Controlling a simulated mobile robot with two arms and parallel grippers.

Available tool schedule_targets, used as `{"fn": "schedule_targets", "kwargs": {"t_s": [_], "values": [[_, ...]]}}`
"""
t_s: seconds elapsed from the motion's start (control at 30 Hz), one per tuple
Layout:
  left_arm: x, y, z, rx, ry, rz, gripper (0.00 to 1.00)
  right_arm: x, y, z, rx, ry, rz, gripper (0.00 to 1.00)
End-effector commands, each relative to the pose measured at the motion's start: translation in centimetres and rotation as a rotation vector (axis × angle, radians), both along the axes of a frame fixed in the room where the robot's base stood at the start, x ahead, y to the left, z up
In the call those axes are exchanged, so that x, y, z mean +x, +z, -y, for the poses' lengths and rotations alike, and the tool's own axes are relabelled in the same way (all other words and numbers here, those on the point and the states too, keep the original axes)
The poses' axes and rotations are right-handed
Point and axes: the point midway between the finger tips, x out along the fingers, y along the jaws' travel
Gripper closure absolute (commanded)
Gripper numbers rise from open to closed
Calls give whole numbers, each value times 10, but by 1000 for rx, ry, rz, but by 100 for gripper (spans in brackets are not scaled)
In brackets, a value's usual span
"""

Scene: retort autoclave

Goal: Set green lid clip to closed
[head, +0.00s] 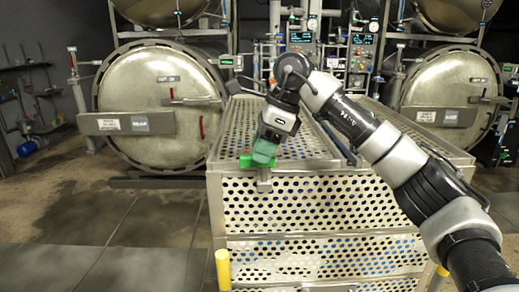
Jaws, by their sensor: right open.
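The green lid clip (246,162) sits at the front top edge of a perforated metal basket, left of its middle. A small metal tab shows just below it on the basket's front face. My right gripper (263,153) reaches down from above and its tip is at the clip, covering part of it. The jaws are open; whether they touch the clip cannot be told. My left gripper is not in the picture.
The perforated basket (330,205) fills the middle foreground, with a yellow post (223,268) at its lower left. Round retort doors (155,95) stand behind on the left and right (450,90). A control panel stands at the back. The floor at left is clear.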

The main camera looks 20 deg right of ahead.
Motion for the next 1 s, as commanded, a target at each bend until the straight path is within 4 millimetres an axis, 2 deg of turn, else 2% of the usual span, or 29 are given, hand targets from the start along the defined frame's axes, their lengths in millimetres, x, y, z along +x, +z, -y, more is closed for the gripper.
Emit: {"fn": "schedule_targets", "kwargs": {"t_s": [0.17, 0.43, 0.47, 0.73, 1.0], "values": [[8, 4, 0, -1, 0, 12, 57, 1, -12, -5, 0, 0, 0, 57], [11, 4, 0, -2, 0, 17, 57, 1, -14, -6, 0, 1, 1, 57], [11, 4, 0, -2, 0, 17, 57, 1, -14, -6, 0, 1, 1, 59], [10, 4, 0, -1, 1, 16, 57, 1, -13, -6, 1, 1, 2, 100], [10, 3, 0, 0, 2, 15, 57, 1, -13, -6, 1, -15, 3, 100]]}}
